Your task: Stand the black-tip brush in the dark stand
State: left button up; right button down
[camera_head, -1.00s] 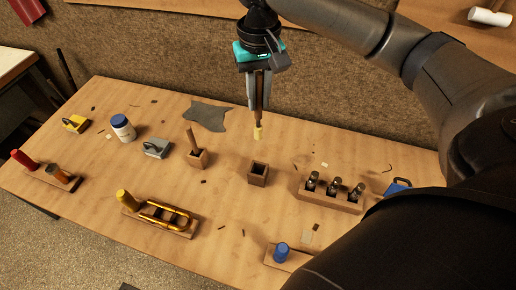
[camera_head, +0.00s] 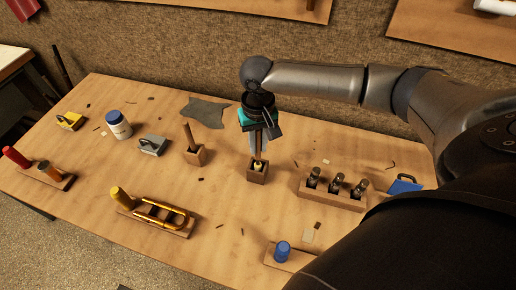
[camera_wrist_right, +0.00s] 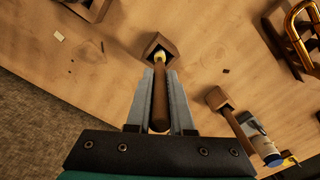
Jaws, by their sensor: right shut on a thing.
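My right gripper (camera_head: 258,152) is shut on a wooden-handled brush (camera_wrist_right: 160,105), which it holds upright, tip down. The tip that shows is pale yellow (camera_wrist_right: 160,56); I see no black on it. The tip is at the mouth of the square, darker brown stand (camera_head: 258,176), which also shows in the wrist view (camera_wrist_right: 149,46). How far in it reaches, I cannot tell. Another wooden-handled brush (camera_head: 188,134) stands tilted in a lighter wooden stand (camera_head: 195,157) to the left; its tip is hidden. My left gripper is not in view.
A rack (camera_head: 330,194) with several dark metal parts stands to the right. A grey clamp-like block (camera_head: 152,145), a white jar with a blue lid (camera_head: 118,125) and a brass piece on a board (camera_head: 160,214) lie to the left. Bare tabletop surrounds the dark stand.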

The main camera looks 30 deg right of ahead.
notch_tip(320, 180, down, 2)
jog(key=shift+r, duration=0.1)
jog(key=c, duration=0.8)
grip_release()
notch_tip(320, 180, up, 12)
jog(key=shift+p, duration=1)
